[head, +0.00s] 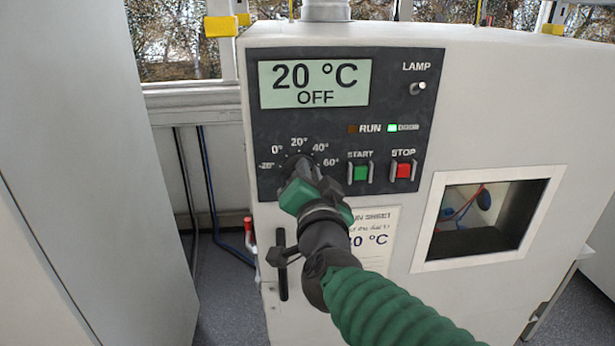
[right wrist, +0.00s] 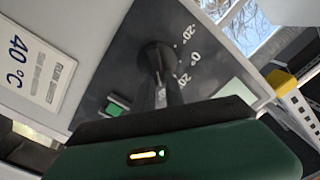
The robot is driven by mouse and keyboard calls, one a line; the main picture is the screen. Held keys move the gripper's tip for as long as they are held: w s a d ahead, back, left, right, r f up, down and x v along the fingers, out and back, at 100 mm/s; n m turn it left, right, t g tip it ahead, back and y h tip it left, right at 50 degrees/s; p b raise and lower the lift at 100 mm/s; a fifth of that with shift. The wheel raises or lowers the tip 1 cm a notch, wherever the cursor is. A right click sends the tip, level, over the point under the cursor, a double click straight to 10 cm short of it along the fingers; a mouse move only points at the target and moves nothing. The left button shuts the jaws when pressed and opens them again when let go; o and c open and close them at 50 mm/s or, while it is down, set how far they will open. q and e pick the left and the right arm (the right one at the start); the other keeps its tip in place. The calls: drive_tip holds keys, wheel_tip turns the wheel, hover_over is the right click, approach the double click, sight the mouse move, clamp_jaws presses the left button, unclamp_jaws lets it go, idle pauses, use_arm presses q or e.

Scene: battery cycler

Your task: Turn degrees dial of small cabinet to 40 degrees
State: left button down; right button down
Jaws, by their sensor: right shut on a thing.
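The small cabinet (head: 465,110) has a dark control panel with a display (head: 315,83) reading 20 °C and OFF. The degrees dial (right wrist: 156,60) is a black knob at the panel's lower left, marked from -20° to 60°. In the head view my right gripper (head: 303,170) covers most of the dial. It is shut on the dial knob, as the right wrist view also shows. The dial's pointer is hidden behind the gripper, so I cannot read its setting from the knob. My left gripper is not in view.
A green START button (head: 361,173) and a red STOP button (head: 404,170) sit right of the dial. A run sheet (right wrist: 38,65) reading 40 °C is on the front below. A window opening (head: 490,220) is at right. A tall grey cabinet (head: 90,150) stands at left.

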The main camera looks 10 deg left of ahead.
drive_tip(key=shift+f, duration=0.1)
idle(0.3)
drive_tip(key=c, duration=1.7)
unclamp_jaws()
drive_tip(key=o, duration=0.3)
drive_tip(key=shift+w, duration=0.15)
drive_tip(key=p+v, duration=0.8)
drive_tip(key=v, duration=0.8)
drive_tip(key=shift+s, duration=0.3)
drive_tip(key=shift+s+d, duration=0.1)
drive_tip(key=shift+d, duration=0.05)
